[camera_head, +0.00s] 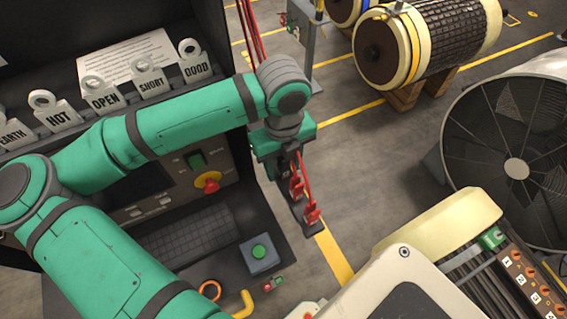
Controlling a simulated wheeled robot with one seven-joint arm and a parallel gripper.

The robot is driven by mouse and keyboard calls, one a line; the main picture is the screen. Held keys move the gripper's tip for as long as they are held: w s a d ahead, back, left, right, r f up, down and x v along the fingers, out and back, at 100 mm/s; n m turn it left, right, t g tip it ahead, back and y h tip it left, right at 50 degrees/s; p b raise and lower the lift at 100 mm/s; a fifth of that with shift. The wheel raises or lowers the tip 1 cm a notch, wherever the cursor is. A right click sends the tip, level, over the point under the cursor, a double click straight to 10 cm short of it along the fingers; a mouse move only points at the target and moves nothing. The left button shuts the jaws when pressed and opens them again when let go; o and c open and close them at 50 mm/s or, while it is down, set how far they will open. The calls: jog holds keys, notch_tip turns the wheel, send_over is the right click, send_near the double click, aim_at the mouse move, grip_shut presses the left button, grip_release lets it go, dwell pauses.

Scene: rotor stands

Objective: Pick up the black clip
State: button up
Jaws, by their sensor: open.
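My gripper (278,165) points down at the right edge of the dark test console, its teal body at the end of my arm. It is open. Red clips with red leads sit on a narrow dark strip (307,228) just below and right of it: one red clip (296,187) close to the fingers, another red clip (312,211) further down. A dark shape lies right under my fingers; I cannot tell whether it is the black clip or part of the strip or gripper. The black clip is not clearly visible, and my gripper covers that spot.
The console (215,225) carries a red-yellow knob (208,182) and a green button box (260,253). White tags (105,93) stand along its top. A large fan (515,165), a wound rotor (425,45) and a cream machine (440,235) stand right. Floor between is clear.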

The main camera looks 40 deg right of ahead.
jog(key=shift+s, duration=0.1)
grip_shut()
jog(key=shift+r, duration=0.15)
